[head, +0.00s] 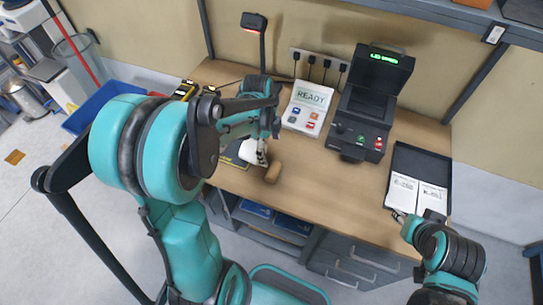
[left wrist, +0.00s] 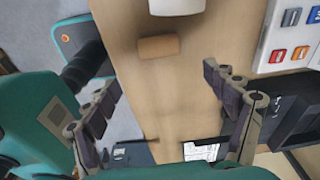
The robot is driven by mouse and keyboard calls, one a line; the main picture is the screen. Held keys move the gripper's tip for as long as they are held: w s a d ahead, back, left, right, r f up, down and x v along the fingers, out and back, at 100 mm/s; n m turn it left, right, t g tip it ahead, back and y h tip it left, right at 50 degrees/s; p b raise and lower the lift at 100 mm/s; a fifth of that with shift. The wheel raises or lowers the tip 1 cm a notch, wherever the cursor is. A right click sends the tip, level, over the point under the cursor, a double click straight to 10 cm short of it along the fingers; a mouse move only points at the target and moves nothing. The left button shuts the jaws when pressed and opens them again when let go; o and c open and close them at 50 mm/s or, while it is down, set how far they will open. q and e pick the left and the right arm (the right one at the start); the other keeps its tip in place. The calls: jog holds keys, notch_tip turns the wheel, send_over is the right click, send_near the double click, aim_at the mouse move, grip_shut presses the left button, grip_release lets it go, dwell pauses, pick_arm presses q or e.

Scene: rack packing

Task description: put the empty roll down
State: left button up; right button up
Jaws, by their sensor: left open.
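The empty roll is a small brown cardboard tube (head: 272,172) lying on the desk near its front edge. It also shows in the left wrist view (left wrist: 158,46), past the fingertips and touching neither finger. My left gripper (head: 266,130) is above the desk, just behind the tube in the head view. In the left wrist view its two fingers (left wrist: 160,78) are spread wide with nothing between them. My right gripper (head: 400,215) is at the desk's right front, by a black tray; its fingers are too small to read.
A white roll (head: 253,150) is beside the tube. A white READY panel with coloured buttons (head: 308,108) and a black machine with a green-lit display (head: 360,140) stand behind. The black tray (head: 425,158) holds white cards. The desk's front middle (head: 320,200) is clear.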

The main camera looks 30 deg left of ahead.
pick_arm(q)
jog(key=s+d+r+n+t, duration=0.3)
jog(key=s+r+n, duration=0.2)
jog(key=n, duration=0.3)
jog(key=s+d+r+n+t+y, duration=0.1)
jog(key=s+d+r+n+t, duration=0.2)
jog(key=s+r+n, duration=0.2)
jog(key=n, duration=0.3)
jog(key=shift+s+d+n+t, duration=0.15)
jog(key=shift+s+n+t, duration=0.1)
jog(key=shift+n+t, duration=0.15)
jog(key=shift+f, duration=0.15)
